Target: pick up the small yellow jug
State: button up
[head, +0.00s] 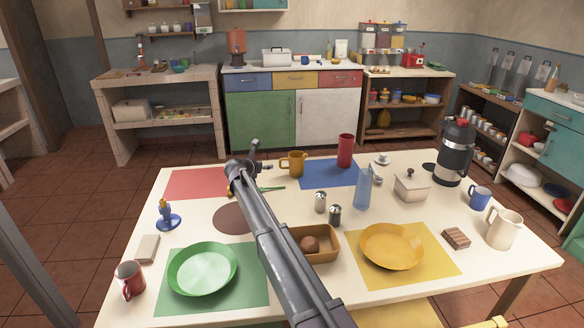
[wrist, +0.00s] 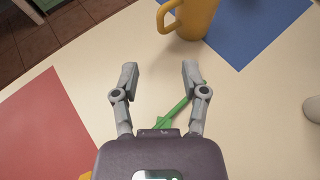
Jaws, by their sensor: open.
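The small yellow jug (head: 293,163) stands upright at the back of the table, beside the blue mat, with its handle toward the left. In the wrist view the jug (wrist: 196,18) is at the top, partly cut off by the frame edge. My gripper (wrist: 160,72) is open and empty, its two fingers spread over the bare tabletop. The jug is beyond the fingertips and a little to their right, with a gap between. In the head view my gripper (head: 261,156) is just left of the jug, above the table.
A thin green item (wrist: 176,112) lies beneath my right finger. Shakers (head: 321,201), a glass bottle (head: 363,190) and a brown tray (head: 325,252) stand nearer.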

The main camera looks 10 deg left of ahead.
aim_at(280, 167)
jog(key=b+x, duration=0.2)
jog(key=x, duration=0.5)
jog(key=shift+w+d+f+b, duration=0.1)
jog(key=shift+w+b, duration=0.1)
jog(key=shift+b, duration=0.1)
jog(key=shift+b+x, duration=0.95)
jog(key=shift+x, duration=1.7)
grip_shut()
